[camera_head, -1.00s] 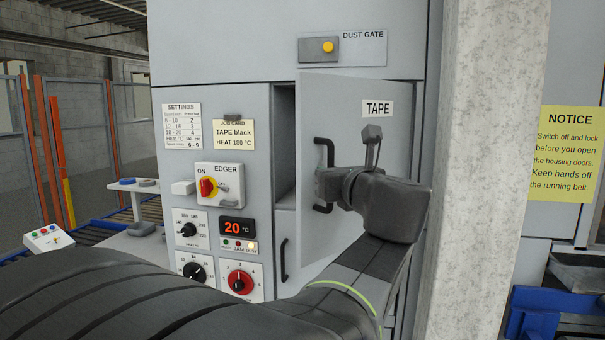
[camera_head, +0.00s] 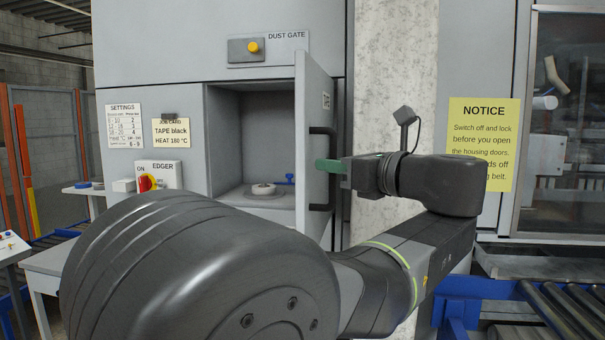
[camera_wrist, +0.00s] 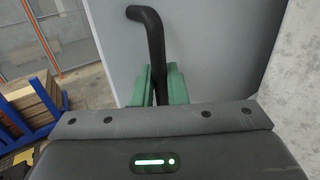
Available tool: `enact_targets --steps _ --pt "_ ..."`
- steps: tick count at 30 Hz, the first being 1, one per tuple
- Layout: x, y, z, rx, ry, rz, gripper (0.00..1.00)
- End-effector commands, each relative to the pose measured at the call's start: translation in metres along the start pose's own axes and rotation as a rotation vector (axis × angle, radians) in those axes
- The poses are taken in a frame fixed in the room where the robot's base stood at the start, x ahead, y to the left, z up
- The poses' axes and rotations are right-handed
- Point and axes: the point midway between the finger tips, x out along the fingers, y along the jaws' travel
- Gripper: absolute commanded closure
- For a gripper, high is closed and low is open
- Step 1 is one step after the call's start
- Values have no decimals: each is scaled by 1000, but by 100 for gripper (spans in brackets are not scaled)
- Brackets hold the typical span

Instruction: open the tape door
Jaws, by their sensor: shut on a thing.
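The tape door (camera_head: 313,130) is swung wide open on its right-hand hinge and shows nearly edge-on in the head view. Its dark bar handle (camera_head: 332,150) stands out from the door's outer face. My gripper (camera_head: 322,165) is shut on the handle with its green fingers. The wrist view also shows the handle (camera_wrist: 147,30) rising from between the green fingers (camera_wrist: 158,85). The open compartment (camera_head: 250,115) shows a whitish roll (camera_head: 263,189) on a round base, with a small blue part (camera_head: 284,180) beside it.
A concrete pillar (camera_head: 385,75) stands just behind my gripper. A yellow notice (camera_head: 483,140) hangs to its right. The edger switch (camera_head: 150,180) and job card (camera_head: 171,132) are left of the compartment. A roller conveyor (camera_head: 560,305) lies at the lower right.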

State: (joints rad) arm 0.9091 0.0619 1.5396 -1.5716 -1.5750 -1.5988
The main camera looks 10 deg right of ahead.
Motion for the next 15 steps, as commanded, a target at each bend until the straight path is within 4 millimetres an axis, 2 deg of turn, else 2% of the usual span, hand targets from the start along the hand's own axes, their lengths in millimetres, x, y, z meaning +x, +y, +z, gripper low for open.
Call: enact_targets --steps 15 --pt "-6 -8 4 -4 -5 -6 100"
